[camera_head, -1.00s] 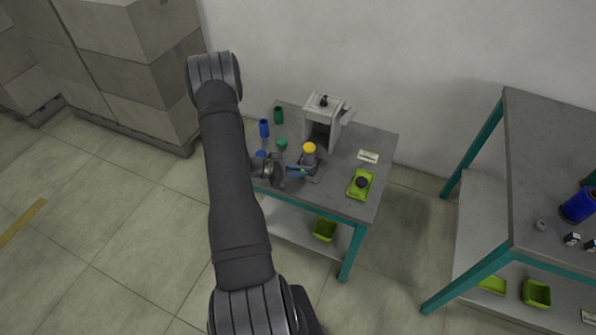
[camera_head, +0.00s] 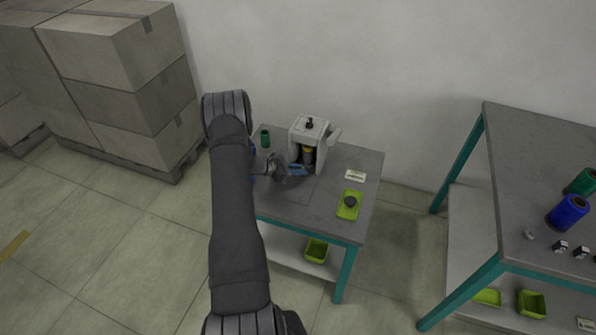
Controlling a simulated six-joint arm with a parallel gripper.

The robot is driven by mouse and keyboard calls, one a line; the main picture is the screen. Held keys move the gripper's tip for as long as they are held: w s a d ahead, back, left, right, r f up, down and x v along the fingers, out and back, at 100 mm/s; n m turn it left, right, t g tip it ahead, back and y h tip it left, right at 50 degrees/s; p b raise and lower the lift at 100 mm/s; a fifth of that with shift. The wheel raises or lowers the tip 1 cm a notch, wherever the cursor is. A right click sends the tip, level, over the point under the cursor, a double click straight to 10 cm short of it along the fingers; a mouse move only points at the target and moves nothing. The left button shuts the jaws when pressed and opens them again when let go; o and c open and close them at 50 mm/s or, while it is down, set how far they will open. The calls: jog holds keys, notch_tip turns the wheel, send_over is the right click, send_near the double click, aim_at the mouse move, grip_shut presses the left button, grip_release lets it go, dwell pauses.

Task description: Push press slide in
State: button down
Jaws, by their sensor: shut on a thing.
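The press (camera_head: 309,130) is a pale grey box with a dark knob on top and a lever at its right side, at the back of the small table. The press slide is mostly hidden inside its opening and behind my gripper. A yellow-topped piece (camera_head: 307,151) stands upright on the slide, inside the press opening. My gripper (camera_head: 297,170), with blue fingers, is at the front of the press, shut on the front of the slide. The exact grip is too small to see.
A green spool (camera_head: 265,139) stands left of the press. A lime tray (camera_head: 348,205) with a dark round piece and a white label (camera_head: 355,175) lie to the right. The table's front middle is clear. A second table (camera_head: 540,200) stands at the right.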

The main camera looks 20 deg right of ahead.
jog(key=c, duration=1.7)
grip_release()
jog(key=shift+w+d, duration=0.2)
jog(key=shift+w, duration=0.05)
jog(key=shift+c, duration=0.2)
jog(key=v, duration=1.7)
jog(key=shift+a+r, duration=0.15)
jog(key=shift+a, duration=0.15)
jog(key=shift+s, duration=0.15)
jog(key=x, duration=1.7)
jog(key=shift+d+f, duration=0.2)
jog(key=shift+d, duration=0.05)
jog(key=shift+s+a, duration=0.1)
